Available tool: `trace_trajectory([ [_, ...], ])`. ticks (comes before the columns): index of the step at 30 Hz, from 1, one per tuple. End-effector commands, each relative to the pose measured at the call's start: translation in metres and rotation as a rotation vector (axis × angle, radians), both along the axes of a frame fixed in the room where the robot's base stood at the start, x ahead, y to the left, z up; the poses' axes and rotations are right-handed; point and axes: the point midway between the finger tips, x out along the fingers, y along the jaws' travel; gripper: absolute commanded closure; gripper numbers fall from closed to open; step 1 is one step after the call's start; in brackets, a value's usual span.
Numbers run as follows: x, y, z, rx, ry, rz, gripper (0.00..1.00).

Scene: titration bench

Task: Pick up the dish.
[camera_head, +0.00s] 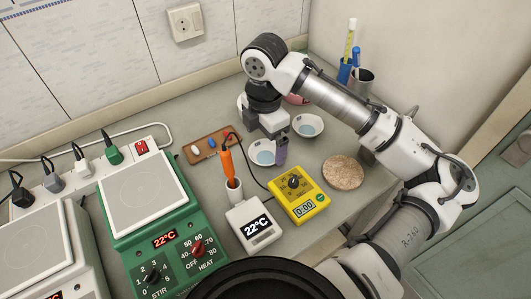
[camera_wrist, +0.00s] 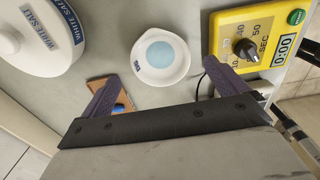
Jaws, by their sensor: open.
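A white dish (camera_head: 263,152) with a pale blue inside stands on the bench, partly hidden by my gripper (camera_head: 278,150) in the head view. In the wrist view a white dish (camera_wrist: 160,57), apparently this one, has a small dark label on its near rim. It lies ahead of my gripper (camera_wrist: 160,86), between the lines of its two spread purple fingers. The fingers are open, with nothing between them. A second similar dish (camera_head: 308,125) stands behind and to the right in the head view.
A yellow timer (camera_head: 298,197) and a brown tray (camera_head: 203,155) flank the dish. A jar marked WHITE SALT (camera_wrist: 35,40) stands close by in the wrist view. A display unit (camera_head: 254,224), an orange-handled probe (camera_head: 228,165), a round cork mat (camera_head: 343,172) and a green hotplate (camera_head: 145,200) are also on the bench.

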Motion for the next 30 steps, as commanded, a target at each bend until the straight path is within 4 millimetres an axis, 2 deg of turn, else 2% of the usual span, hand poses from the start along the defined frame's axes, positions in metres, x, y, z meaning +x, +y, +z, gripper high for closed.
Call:
trace_trajectory([
  [9,-0.001,-0.002,-0.040,0.000,0.001,-0.001,0.01],
  [17,0.000,-0.002,-0.044,0.000,0.000,-0.001,0.01],
  [20,0.000,-0.002,-0.044,0.000,0.000,-0.001,0.12],
  [28,0.000,-0.002,-0.044,0.000,0.000,-0.001,0.47],
  [30,0.000,-0.002,-0.044,0.000,0.000,-0.001,0.49],
])
